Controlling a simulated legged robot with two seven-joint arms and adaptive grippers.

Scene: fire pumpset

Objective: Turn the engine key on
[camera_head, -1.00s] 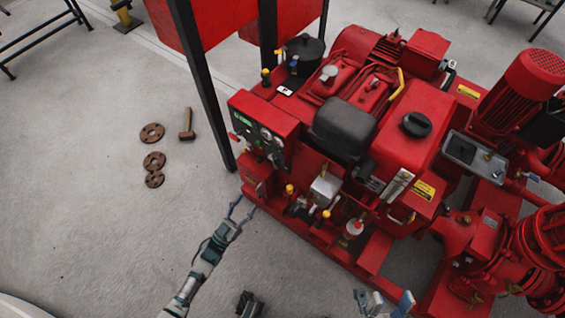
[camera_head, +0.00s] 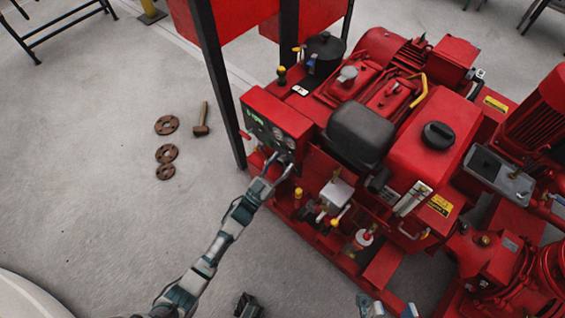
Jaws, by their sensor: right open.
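The red engine (camera_head: 435,130) of the pumpset fills the right half of the view. Its control panel (camera_head: 268,126) is a red box with a dark face, green lettering and round gauges. The engine key is too small to make out. My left gripper (camera_head: 280,165) is at the panel's lower right edge, with its two fingers spread and nothing seen between them. I cannot tell whether it touches the panel, and it covers part of the lower panel area. My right gripper (camera_head: 388,307) is open at the bottom edge, below the engine, and mostly cut off.
Black posts (camera_head: 220,85) carry a red tank (camera_head: 240,15) just behind the panel. Rusty flanges (camera_head: 166,154) and a hammer (camera_head: 202,119) lie on the floor to the left. The left floor is mostly clear.

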